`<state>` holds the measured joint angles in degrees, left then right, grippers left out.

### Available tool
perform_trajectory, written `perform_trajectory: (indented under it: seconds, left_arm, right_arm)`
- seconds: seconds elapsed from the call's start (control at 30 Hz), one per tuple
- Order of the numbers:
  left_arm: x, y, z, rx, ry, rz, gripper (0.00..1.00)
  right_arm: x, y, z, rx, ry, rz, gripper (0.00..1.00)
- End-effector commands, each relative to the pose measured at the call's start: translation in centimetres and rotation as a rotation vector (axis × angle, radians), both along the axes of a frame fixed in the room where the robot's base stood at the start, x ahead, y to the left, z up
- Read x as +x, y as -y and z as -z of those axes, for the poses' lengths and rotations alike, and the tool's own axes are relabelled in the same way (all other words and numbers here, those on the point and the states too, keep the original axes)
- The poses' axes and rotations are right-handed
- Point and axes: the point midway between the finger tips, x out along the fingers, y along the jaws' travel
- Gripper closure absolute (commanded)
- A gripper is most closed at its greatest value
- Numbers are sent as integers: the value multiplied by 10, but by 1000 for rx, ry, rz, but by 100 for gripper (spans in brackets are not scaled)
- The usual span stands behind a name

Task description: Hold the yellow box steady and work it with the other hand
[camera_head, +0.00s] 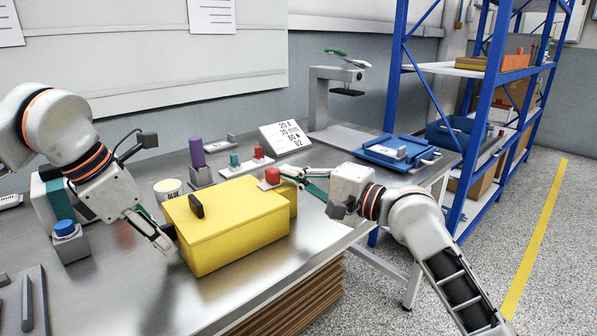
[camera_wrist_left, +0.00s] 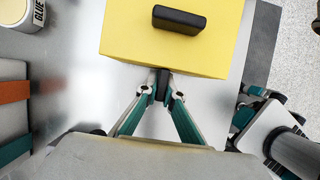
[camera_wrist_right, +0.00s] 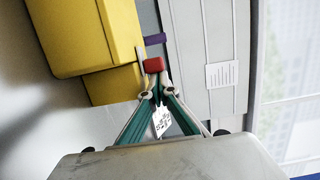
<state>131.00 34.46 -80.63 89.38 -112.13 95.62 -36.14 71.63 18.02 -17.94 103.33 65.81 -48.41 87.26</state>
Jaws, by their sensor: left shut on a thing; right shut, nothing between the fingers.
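The yellow box (camera_head: 235,230) stands on the metal table, with a black raised piece (camera_head: 196,205) on its top and a lower yellow step at its right end. A red button (camera_head: 272,175) sits above that step. My left gripper (camera_head: 168,240) is at the box's left end, shut on a dark tab (camera_wrist_left: 163,88) that sticks out from the box's side. My right gripper (camera_head: 287,173) is shut and empty beside the red button. In the right wrist view, the red button (camera_wrist_right: 154,65) is just beyond the fingertips; I cannot tell whether they touch it.
A glue pot (camera_head: 168,188), a purple post (camera_head: 197,155), small green and red buttons and a sign (camera_head: 285,137) stand behind the box. A blue tray (camera_head: 395,152) is at the back right. A blue button block (camera_head: 68,240) is at left. The table front is clear.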

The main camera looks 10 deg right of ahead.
Motion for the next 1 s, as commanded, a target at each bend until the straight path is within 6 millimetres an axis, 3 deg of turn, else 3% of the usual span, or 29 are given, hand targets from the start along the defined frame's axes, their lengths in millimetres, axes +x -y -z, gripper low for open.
perform_trajectory:
  seconds: [0.37, 0.67, 1.0]
  left_arm:
    - [0, 1, -1, -2, 3, 1, 100]
    - [0, 1, -1, -2, 3, 1, 100]
    - [0, 1, -1, -1, 2, 1, 100]
  right_arm:
    - [0, 0, -1, 2, 1, -5, 100]
    - [19, 40, 0, -2, -1, 3, 100]
    - [-32, 80, 1, -3, 0, 1, 100]
